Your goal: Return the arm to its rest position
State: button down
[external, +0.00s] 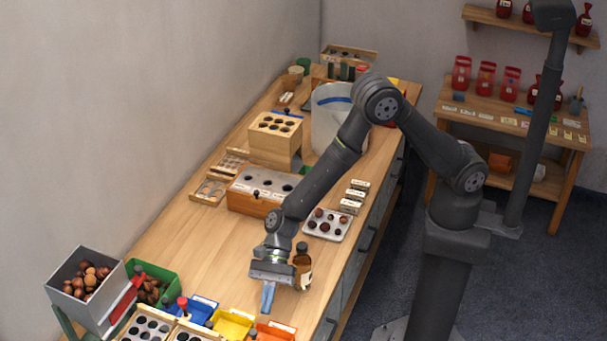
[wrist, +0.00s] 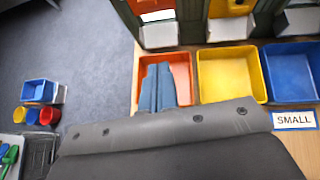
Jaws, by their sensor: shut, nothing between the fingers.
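My arm reaches from its base at the right of the external view over the workbench (external: 150,240). My gripper (external: 267,306) hangs above the near part of the bench, its blue fingers together and empty, pointing down. In the wrist view my gripper (wrist: 159,88) shows its blue fingers closed in front of the orange bin (wrist: 182,60). A brown bottle (external: 302,268) stands just right of my gripper in the external view. I cannot tell whether they touch.
Yellow (external: 234,322) and blue (external: 200,308) bins line the near bench end, beside the orange one. A metal tray of chestnuts (external: 328,225) and a wooden block with holes (external: 262,190) stand farther back. A white bucket (external: 326,117) is behind my arm. Bench between is partly clear.

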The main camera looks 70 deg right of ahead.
jog(key=w+a+r+x, duration=0.1)
jog(key=x, duration=0.5)
jog(key=s+a+r+v, duration=0.1)
jog(key=s+r+v, duration=0.1)
jog(key=v, duration=1.1)
jog(key=a+f, duration=0.9)
jog(key=f, duration=0.1)
jog(key=s+v, duration=0.1)
jog(key=v, duration=0.9)
jog(key=s+a+r+n+g+h, duration=0.2)
jog(key=s+a+r+n+h, duration=0.2)
jog(key=s+r+n, duration=0.5)
notch_tip(320, 180, up, 18)
jog(key=n+t+h, duration=0.3)
jog(key=n+t, duration=0.3)
jog(key=shift+w+n, duration=0.2)
jog(key=shift+n, duration=0.2)
